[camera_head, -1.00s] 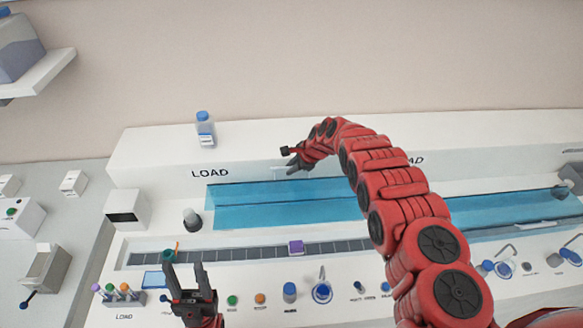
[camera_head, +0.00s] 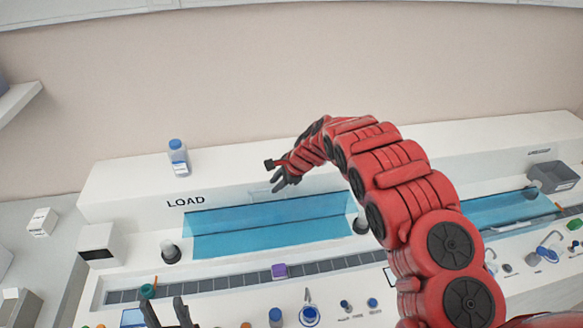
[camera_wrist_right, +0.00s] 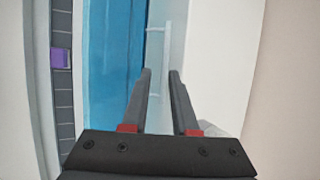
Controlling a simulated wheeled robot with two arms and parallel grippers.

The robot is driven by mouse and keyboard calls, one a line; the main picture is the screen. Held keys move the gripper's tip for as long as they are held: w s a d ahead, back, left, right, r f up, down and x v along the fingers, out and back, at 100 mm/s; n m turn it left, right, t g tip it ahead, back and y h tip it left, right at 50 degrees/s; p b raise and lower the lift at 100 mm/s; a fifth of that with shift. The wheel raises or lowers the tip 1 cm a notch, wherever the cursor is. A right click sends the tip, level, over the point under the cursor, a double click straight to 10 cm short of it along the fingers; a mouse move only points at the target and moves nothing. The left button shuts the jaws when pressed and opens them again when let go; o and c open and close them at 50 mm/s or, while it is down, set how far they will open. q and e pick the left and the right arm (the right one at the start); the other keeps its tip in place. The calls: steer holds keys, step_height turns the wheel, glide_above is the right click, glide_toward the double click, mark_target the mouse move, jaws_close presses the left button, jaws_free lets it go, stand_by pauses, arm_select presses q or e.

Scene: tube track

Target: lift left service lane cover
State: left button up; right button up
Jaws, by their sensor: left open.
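The left service lane cover (camera_head: 268,238) is a long translucent blue panel to the right of the LOAD label. It lies in place along the lane and also shows in the right wrist view (camera_wrist_right: 113,70). Its pale bar handle (camera_wrist_right: 166,55) runs along the far side. My right gripper (camera_head: 284,180) is over this far edge, with its fingers apart. In the right wrist view, the gripper (camera_wrist_right: 161,73) points at the handle, which appears between the fingertips; contact cannot be told. My left gripper (camera_head: 167,302) is open and empty at the bottom edge, near the front of the bench.
A track with a purple block (camera_head: 279,271) runs in front of the cover. Dark-topped posts (camera_head: 171,252) stand by the cover's ends. A blue-capped bottle (camera_head: 178,158) stands on the back ledge. A second blue cover (camera_head: 505,209) and a grey bin (camera_head: 553,177) are at right.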

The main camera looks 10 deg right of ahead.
steer(key=p+v, duration=1.1)
steer(key=p, duration=0.1)
steer(key=shift+a, duration=0.1)
